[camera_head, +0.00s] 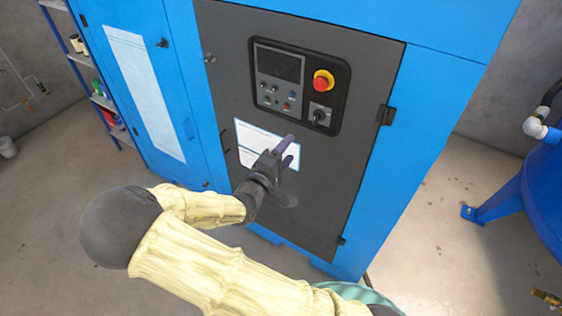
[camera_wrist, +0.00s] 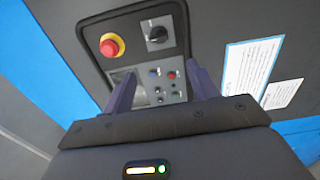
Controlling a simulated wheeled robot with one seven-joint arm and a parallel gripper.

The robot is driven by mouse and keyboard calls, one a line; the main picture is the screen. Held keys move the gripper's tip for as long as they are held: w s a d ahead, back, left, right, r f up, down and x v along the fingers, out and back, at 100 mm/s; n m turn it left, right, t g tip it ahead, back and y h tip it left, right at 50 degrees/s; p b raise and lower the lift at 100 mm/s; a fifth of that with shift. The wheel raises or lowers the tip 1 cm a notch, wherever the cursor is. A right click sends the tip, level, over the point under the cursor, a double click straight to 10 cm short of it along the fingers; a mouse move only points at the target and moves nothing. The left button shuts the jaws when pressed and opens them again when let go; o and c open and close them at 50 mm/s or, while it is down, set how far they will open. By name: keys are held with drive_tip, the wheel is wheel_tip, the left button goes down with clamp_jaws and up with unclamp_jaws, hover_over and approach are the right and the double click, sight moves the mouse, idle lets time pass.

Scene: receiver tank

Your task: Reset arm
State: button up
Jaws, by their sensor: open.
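My gripper (camera_head: 285,150) is open and empty in front of the dark grey door (camera_head: 350,180) of a blue cabinet. In the head view it is below the control panel (camera_head: 325,78) and overlaps a white label sheet (camera_head: 252,132). In the wrist view, my gripper's two dark purple fingers (camera_wrist: 160,88) stand apart, with the panel's small buttons and part of its screen showing between them. My arm, in a cream sleeve, reaches in from the bottom of the head view and bends at a dark round elbow.
The panel carries a red emergency stop button (camera_head: 323,80) and a black rotary switch (camera_head: 320,116). A blue tank (camera_head: 545,190) stands at the right. A shelf (camera_head: 85,60) with small items is at the far left. Bare concrete floor (camera_head: 440,240) lies between cabinet and tank.

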drive_tip(key=shift+v, duration=1.25)
drive_tip(key=shift+w, duration=0.15)
drive_tip(key=s+d+f+m+g+y, duration=0.2)
drive_tip(key=d+f+m+g+y, duration=0.35)
drive_tip(key=f+g+y, duration=0.2)
drive_tip(key=s+d+r+m+g+y, duration=0.1)
drive_tip(key=s+d+r+m+g, duration=0.1)
drive_tip(key=s+r, duration=0.2)
drive_tip(key=s+d+r+m+g+y, duration=0.2)
drive_tip(key=s+d+r+m, duration=0.1)
drive_tip(key=s, duration=0.7)
drive_tip(key=shift+r, duration=0.7)
